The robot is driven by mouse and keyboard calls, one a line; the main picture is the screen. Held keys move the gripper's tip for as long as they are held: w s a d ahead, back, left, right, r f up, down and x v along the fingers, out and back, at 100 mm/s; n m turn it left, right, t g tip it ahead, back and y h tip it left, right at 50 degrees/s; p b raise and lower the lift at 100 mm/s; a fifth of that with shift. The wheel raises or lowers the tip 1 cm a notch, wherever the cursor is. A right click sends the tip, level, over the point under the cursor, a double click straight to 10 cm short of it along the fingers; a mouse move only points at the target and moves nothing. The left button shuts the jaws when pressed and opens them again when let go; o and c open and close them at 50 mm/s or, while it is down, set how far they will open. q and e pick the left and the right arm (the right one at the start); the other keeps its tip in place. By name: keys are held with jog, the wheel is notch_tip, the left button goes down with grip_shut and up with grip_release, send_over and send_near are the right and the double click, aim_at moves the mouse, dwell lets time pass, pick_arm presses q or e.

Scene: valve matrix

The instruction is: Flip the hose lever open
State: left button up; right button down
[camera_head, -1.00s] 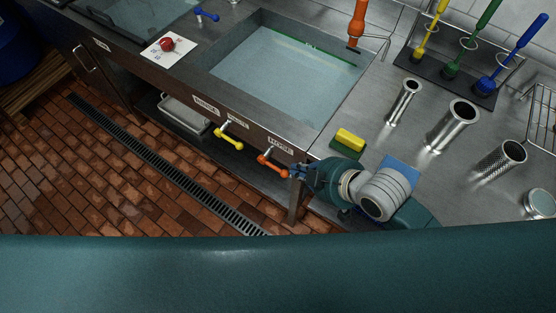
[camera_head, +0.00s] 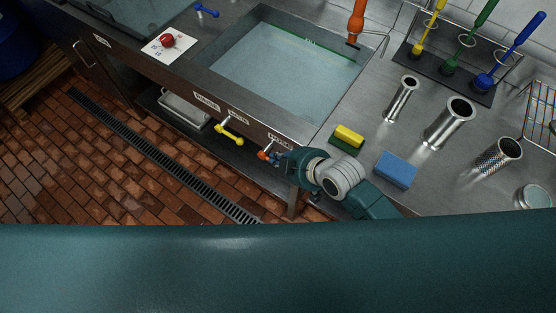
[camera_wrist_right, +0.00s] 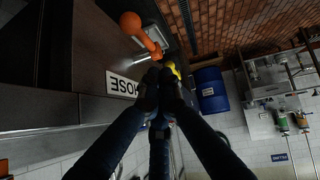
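The orange hose lever (camera_head: 264,155) is on the sink's front panel, below a white label. In the head view my right gripper (camera_head: 277,159) is right at it and covers its right part. In the right wrist view the lever's round orange knob (camera_wrist_right: 131,23) and arm stand just beyond the fingertips, beside the HOSE label (camera_wrist_right: 123,86). My right gripper's dark fingers (camera_wrist_right: 161,75) are together there, with no orange between them. Whether they touch the lever is unclear. My left gripper is not in view.
The counter holds a yellow-green sponge (camera_head: 347,138), a blue sponge (camera_head: 396,170) and metal cylinders (camera_head: 449,123). The brick floor (camera_head: 120,180) ahead of the sink is clear.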

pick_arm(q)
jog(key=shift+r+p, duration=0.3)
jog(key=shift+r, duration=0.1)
pick_arm(e)
jog(key=shift+w+d+f, duration=0.1)
jog(key=shift+w+f, duration=0.1)
jog(key=shift+f, duration=0.85)
jog(key=shift+w+d+f, duration=0.1)
jog(key=shift+w+f, duration=0.05)
jog(key=shift+f, duration=0.85)
